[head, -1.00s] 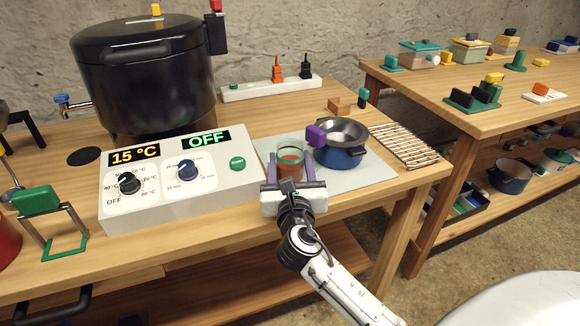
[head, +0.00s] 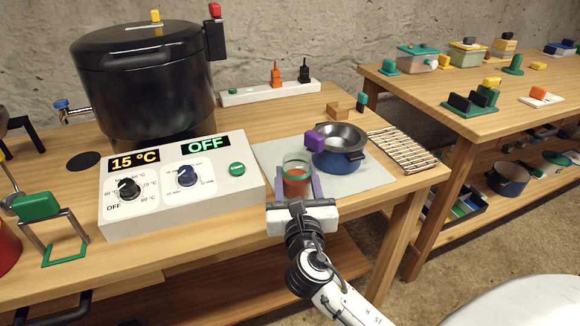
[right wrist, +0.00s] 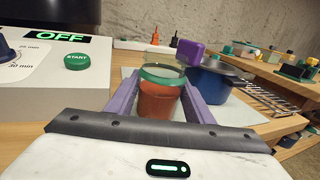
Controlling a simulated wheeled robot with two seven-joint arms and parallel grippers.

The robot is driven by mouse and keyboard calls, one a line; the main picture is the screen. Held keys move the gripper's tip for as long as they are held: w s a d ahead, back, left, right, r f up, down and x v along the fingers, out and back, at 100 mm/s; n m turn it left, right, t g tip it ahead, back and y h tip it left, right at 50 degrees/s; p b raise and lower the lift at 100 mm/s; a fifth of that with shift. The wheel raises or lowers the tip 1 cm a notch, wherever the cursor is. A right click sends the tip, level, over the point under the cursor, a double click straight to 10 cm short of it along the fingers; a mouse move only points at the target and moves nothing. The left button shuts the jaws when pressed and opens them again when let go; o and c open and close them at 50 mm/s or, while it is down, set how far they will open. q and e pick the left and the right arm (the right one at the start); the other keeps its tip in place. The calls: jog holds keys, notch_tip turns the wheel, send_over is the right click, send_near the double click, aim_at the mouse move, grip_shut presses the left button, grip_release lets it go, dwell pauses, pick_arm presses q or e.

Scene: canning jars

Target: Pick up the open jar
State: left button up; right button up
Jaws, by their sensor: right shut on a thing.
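The open jar (head: 297,177) is clear glass with a green band near its rim and orange-red contents. It stands upright over the pale mat in front of the blue pot. In the right wrist view the jar (right wrist: 161,92) sits between the two purple fingers. My right gripper (head: 298,184) is shut on the jar, with one finger at each side. I cannot tell whether the jar's base touches the mat. My left gripper is not in view.
A blue pot (head: 337,160) with a metal bowl and purple handle stands close behind the jar. A control box (head: 180,205) is to the left, and a wire rack (head: 404,150) to the right. The pale mat (head: 370,180) has bare room at front right.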

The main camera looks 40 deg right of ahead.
jog(key=s+a, duration=0.3)
jog(key=s, duration=1)
jog(key=shift+s, duration=0.15)
jog(key=shift+a+r, duration=0.1)
jog(key=o, duration=0.4)
jog(key=c, duration=0.7)
jog(key=shift+o, duration=0.2)
